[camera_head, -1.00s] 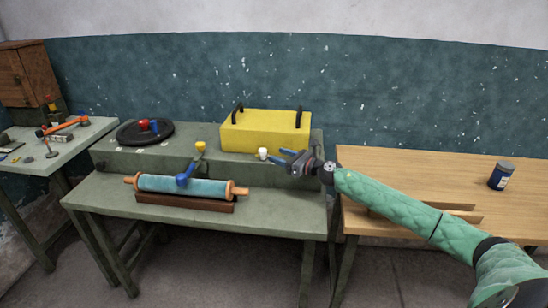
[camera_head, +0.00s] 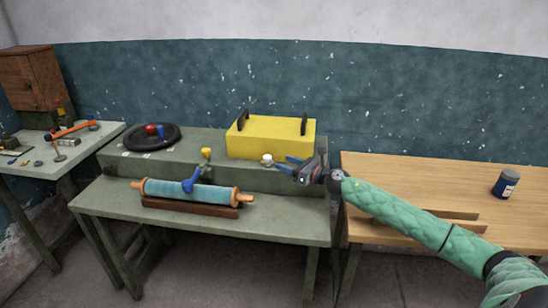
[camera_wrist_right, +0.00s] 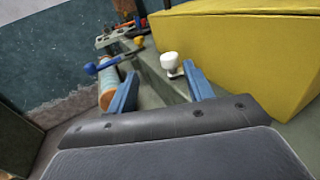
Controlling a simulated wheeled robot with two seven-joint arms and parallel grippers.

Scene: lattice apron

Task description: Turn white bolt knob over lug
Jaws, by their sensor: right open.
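The white bolt knob (camera_head: 267,158) stands at the front of the raised green bench shelf, by the front of the yellow box. In the right wrist view the white knob (camera_wrist_right: 170,61) is just beyond my fingertips, between their lines and nearer the right finger. My right gripper (camera_head: 284,164) has blue fingers and is open and empty, just right of the knob. The wrist view shows both blue fingers apart (camera_wrist_right: 160,82). A small metal part shows below the knob, but I cannot make out a lug. My left gripper is not in view.
The yellow box (camera_head: 270,138) with black handles stands close behind the knob. A blue lever with a yellow knob (camera_head: 206,154) and a blue roller (camera_head: 180,191) are to the left. A black disc (camera_head: 152,137) lies farther left. A blue can (camera_head: 506,184) stands on the wooden table.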

